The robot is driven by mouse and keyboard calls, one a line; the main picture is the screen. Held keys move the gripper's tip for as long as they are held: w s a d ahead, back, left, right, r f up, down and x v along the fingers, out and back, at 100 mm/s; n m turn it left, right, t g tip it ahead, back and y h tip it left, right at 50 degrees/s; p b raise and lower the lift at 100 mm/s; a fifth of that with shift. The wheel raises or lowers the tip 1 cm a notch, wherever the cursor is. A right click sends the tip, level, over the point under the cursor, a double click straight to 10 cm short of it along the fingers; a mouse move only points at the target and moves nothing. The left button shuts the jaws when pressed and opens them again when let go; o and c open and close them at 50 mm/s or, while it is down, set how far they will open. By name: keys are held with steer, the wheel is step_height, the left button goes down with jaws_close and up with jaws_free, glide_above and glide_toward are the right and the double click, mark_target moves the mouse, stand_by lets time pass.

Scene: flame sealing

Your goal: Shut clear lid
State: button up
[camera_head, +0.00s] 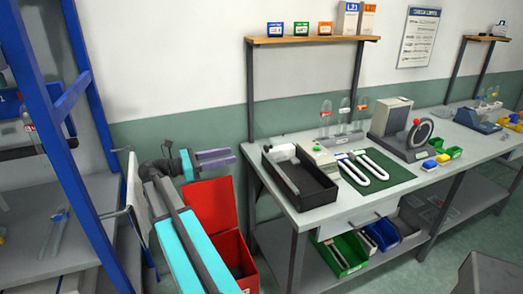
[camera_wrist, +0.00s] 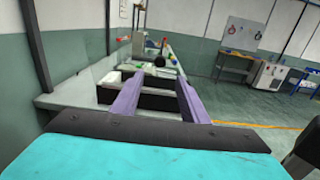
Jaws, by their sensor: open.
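I cannot make out a clear lid for certain in either view. A black open-topped box (camera_head: 318,193) stands at the near left end of the workbench, with a pale grey piece (camera_head: 284,153) at its back left. My gripper (camera_head: 216,158) is to the left of the bench, in the air above the red bin. In the wrist view my gripper (camera_wrist: 157,88) shows two purple fingers spread apart with nothing held. The black box (camera_wrist: 150,101) shows beyond and between the fingers.
A red bin (camera_head: 232,250) with its red lid raised stands on the floor beside the bench. The bench (camera_head: 345,205) also holds a green mat (camera_head: 388,180) with white U-shaped pieces, a wheeled machine (camera_head: 405,147) and upright glassware (camera_head: 326,118). A blue rack (camera_head: 62,170) stands at left.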

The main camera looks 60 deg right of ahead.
steer(key=p+x, duration=0.3)
steer(key=x, duration=1)
steer(key=shift+s+d, duration=0.2)
steer(key=shift+d, duration=0.1)
jaws_close()
steer(key=shift+w+r, duration=0.1)
